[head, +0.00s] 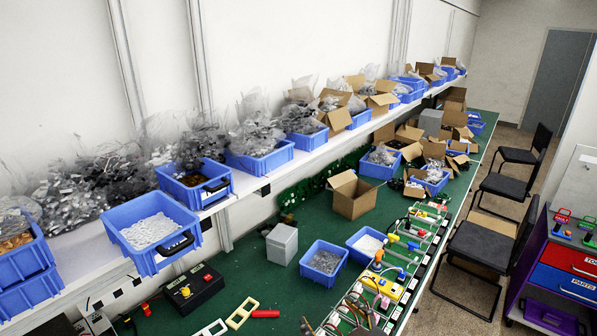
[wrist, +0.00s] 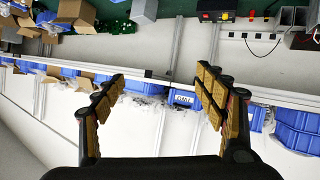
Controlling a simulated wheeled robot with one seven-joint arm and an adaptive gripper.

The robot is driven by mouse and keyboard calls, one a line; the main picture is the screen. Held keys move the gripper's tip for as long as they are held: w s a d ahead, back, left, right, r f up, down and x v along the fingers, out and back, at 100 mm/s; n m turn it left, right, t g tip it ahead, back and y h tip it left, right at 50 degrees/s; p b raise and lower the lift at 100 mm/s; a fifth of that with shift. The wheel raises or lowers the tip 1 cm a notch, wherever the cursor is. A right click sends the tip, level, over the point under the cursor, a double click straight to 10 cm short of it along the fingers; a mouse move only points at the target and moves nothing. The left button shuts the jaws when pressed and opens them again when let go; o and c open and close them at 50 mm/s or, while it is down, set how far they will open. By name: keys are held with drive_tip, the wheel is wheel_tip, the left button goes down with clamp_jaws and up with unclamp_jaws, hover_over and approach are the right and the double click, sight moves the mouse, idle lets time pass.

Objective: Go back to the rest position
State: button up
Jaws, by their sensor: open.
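My gripper (wrist: 163,95) shows in the wrist view with its two padded fingers wide apart and nothing between them. The wrist view appears upside down, with the green bench at the top. Beyond the fingers is the shelf with blue bins (wrist: 182,98), apart from the fingertips.
A white shelf (head: 85,243) with blue bins (head: 155,228) and bagged parts runs along the wall. Below it, the green bench (head: 240,262) holds a cardboard box (head: 352,195), a grey box (head: 282,243) and a wired board (head: 395,270). Chairs (head: 480,245) and a tool cabinet (head: 568,265) stand right.

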drive_tip(key=s+d+f+m+g+h+b, duration=0.3)
drive_tip(key=s+d+f+h+b, duration=0.15)
drive_tip(key=d+f, duration=0.35)
drive_tip(key=s+d+f+m+g+b, duration=0.3)
drive_tip(key=s+f+b, duration=0.4)
drive_tip(key=b, duration=0.5)
drive_tip(key=shift+s+d+f+m+g+b, duration=0.25)
drive_tip(key=shift+s+d+m+g+b, duration=0.25)
drive_tip(key=shift+s, duration=0.5)
